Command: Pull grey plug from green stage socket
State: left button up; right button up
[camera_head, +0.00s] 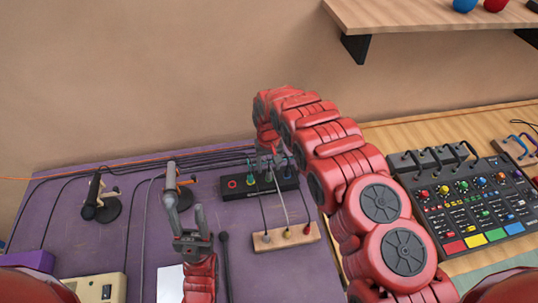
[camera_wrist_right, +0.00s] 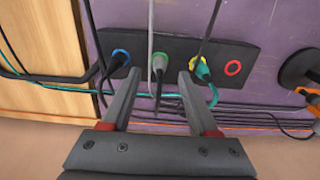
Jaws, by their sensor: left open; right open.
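The black stage box (camera_wrist_right: 222,55) has a row of ringed sockets. In the right wrist view the green socket (camera_wrist_right: 160,60) holds a grey plug (camera_wrist_right: 159,72) with a grey cable, between my right gripper's fingertips in the picture. My right gripper (camera_wrist_right: 159,76) is open; I cannot tell whether its fingers touch the plug. In the head view the right gripper (camera_head: 268,160) is over the stage box (camera_head: 232,187) and hides part of it. My left gripper (camera_head: 187,212) is open and empty above the purple table, left of the box.
The blue socket (camera_wrist_right: 120,57) and yellow socket (camera_wrist_right: 202,68) hold plugs on either side; the red socket (camera_wrist_right: 233,68) is empty. A wooden strip (camera_head: 285,237) stands in front. Cables run along the back.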

aim_at(269, 171)
notch_tip(269, 171, down, 3)
jog(key=shift+w+f+p, duration=0.1)
jog(key=shift+w+p, duration=0.05)
jog(key=shift+p, duration=0.15)
jog(key=shift+f, duration=0.4)
jog(key=shift+f, duration=0.1)
grip_shut()
jog(key=shift+r, duration=0.3)
jog(key=shift+r+p, duration=0.8)
jog(key=shift+r, duration=0.05)
jog(key=shift+r, duration=0.1)
